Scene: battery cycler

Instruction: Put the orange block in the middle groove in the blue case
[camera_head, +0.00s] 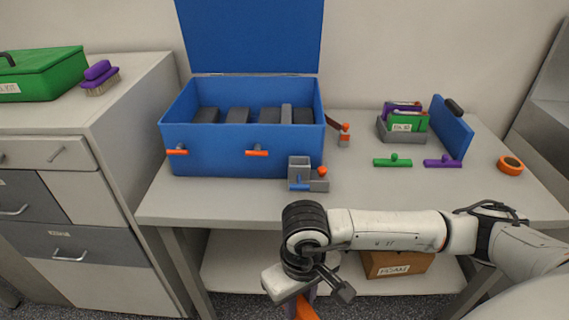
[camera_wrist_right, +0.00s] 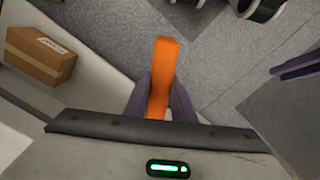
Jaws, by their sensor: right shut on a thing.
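The blue case (camera_head: 235,153) stands open on the table, its lid upright against the wall. Several dark grey blocks (camera_head: 237,116) stand in it with gaps between them, and they partly hide the grooves. My right gripper (camera_wrist_right: 160,105) is shut on the orange block (camera_wrist_right: 163,70), which sticks out between the fingers in the right wrist view. In the head view the block (camera_head: 305,309) shows at the bottom edge, below and in front of the table. My left gripper is in neither view.
A grey holder (camera_head: 299,170) stands before the case's front right corner. Green (camera_head: 392,162) and purple (camera_head: 443,162) pieces, a grey bin (camera_head: 394,134) and an orange tape roll (camera_head: 511,165) lie to the right. A cardboard box (camera_head: 385,262) sits on the lower shelf.

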